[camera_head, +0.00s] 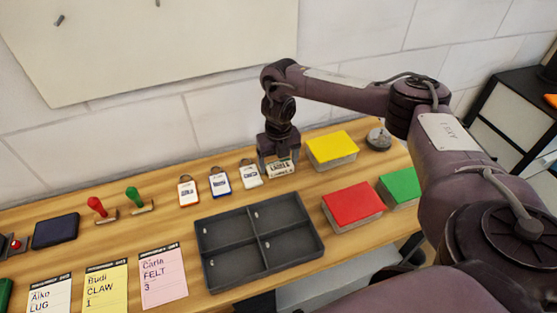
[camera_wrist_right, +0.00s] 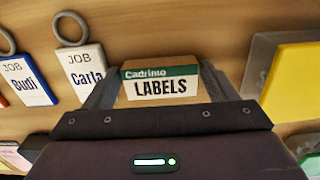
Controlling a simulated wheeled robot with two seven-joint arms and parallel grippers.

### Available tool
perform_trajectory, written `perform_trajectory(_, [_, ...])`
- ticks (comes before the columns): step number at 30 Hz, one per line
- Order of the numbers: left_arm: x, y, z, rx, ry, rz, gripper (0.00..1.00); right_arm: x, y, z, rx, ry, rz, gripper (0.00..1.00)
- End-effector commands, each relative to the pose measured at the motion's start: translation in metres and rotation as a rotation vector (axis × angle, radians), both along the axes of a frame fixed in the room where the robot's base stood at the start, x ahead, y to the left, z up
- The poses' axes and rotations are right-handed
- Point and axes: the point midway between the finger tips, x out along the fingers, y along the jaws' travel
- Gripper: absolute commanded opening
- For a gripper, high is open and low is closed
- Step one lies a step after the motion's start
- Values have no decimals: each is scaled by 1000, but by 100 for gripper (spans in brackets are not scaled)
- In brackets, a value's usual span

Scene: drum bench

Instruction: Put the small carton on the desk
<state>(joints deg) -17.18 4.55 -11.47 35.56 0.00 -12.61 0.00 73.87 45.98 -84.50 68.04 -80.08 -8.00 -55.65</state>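The small carton (camera_head: 282,169) is a little brown box with a white "LABELS" panel and a green band. It is at the back of the bench, between the white job tag and the yellow-lidded box. My right gripper (camera_head: 279,160) points down over it. In the right wrist view the carton (camera_wrist_right: 160,84) sits between the two fingers (camera_wrist_right: 160,78), which appear to press on both its sides. I cannot tell whether its underside touches the wood. The desk is not clearly identifiable; a wooden bench (camera_head: 185,240) fills the middle. My left gripper is not in view.
A grey four-compartment tray (camera_head: 203,262) lies in front of the carton. Yellow (camera_head: 332,148), red (camera_head: 352,206) and green (camera_head: 400,188) lidded boxes stand to the right. Job tags (camera_head: 220,183), stamps (camera_head: 137,200) and name cards (camera_head: 162,276) lie to the left. A black-framed shelf (camera_head: 500,115) stands far right.

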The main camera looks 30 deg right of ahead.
Motion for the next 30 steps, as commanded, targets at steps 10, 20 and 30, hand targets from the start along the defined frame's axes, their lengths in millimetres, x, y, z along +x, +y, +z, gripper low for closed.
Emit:
perform_trajectory(10, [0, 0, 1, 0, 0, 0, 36, 1, 0, 8, 1, -2, 0, 79])
perform_trajectory(20, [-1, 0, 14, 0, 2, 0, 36, 2, 0, 77, -3, -7, 2, 79])
perform_trajectory(30, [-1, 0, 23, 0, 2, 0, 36, 1, 0, 120, 0, -2, 0, 79])
